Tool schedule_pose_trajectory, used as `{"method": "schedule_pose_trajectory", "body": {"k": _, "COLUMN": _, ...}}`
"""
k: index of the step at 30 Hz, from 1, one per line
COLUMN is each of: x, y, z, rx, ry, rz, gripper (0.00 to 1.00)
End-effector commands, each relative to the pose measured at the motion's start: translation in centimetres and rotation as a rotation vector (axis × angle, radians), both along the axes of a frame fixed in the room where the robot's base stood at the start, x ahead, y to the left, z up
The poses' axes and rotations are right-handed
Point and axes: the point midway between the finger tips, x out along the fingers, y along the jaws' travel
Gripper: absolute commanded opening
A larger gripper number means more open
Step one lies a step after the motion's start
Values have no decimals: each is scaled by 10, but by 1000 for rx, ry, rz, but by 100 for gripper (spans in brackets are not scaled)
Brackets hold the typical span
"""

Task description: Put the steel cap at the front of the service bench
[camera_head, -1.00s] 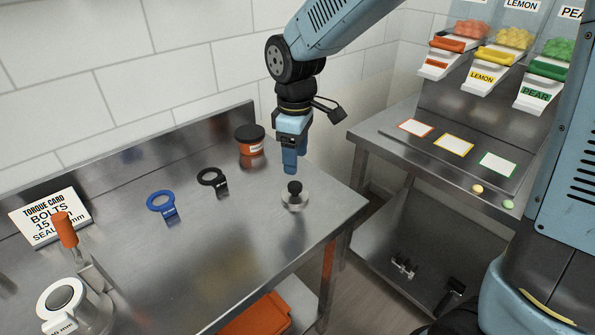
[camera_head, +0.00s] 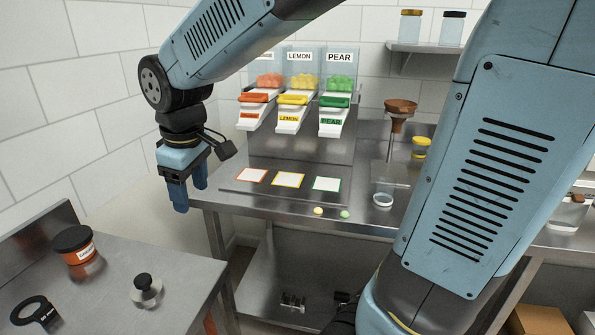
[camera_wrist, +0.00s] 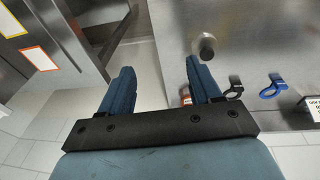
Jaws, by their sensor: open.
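The steel cap (camera_head: 146,291), a round shiny disc with a black knob, sits upright on the steel service bench (camera_head: 178,262) near its right end. It also shows at the top of the wrist view (camera_wrist: 206,48). My gripper (camera_head: 190,196) is open and empty, raised up and to the right of the cap in the head view, beside the gap between the two benches. In the wrist view its two fingers (camera_wrist: 159,68) are well apart with floor between them, and the cap lies beyond the right finger.
An orange jar with a black lid (camera_head: 74,245) and a black ring (camera_head: 34,312) are on the service bench. A blue ring (camera_wrist: 272,87) lies farther along. The depositor bench (camera_head: 225,206) holds coloured cards and gummy chutes (camera_head: 292,100). Bench around the cap is clear.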

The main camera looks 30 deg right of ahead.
Motion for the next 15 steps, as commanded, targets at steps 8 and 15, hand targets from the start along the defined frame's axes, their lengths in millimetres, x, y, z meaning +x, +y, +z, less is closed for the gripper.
{"method": "schedule_pose_trajectory", "body": {"k": 8, "x": -36, "y": -90, "z": 32, "rx": 92, "ry": -123, "rz": -374, "gripper": 63}}
{"method": "schedule_pose_trajectory", "body": {"k": 15, "x": -78, "y": -147, "z": 42, "rx": 184, "ry": -220, "rz": -670, "gripper": 63}}
